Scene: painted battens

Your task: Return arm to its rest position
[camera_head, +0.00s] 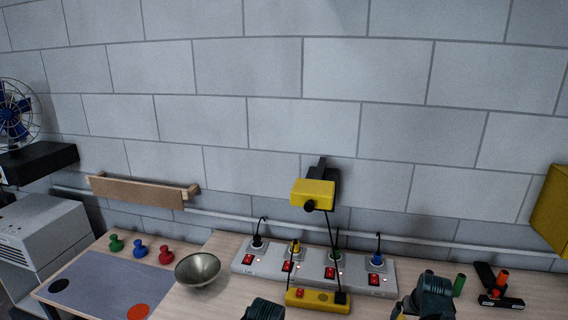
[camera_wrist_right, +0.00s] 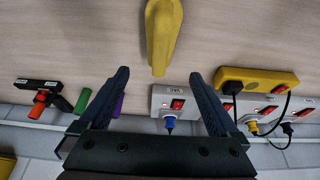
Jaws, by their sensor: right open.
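My right gripper (camera_wrist_right: 160,85) is open, with its two dark fingers apart and nothing between them. In the head view my right arm's dark end (camera_head: 430,297) is at the bottom right, in front of the right end of the grey socket strip (camera_head: 305,272). The strip also shows beyond the fingers in the right wrist view (camera_wrist_right: 158,101). A dark part of my left arm (camera_head: 265,309) shows at the bottom edge; its fingers cannot be made out.
A yellow socket box (camera_head: 319,298) and a metal bowl (camera_head: 198,269) stand near the strip. A yellow curved object (camera_wrist_right: 163,38) lies close to the right gripper. Green (camera_head: 459,284) and red-black (camera_head: 500,300) pieces lie at right. Coloured knobs (camera_head: 139,249) stand by a grey mat (camera_head: 95,280).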

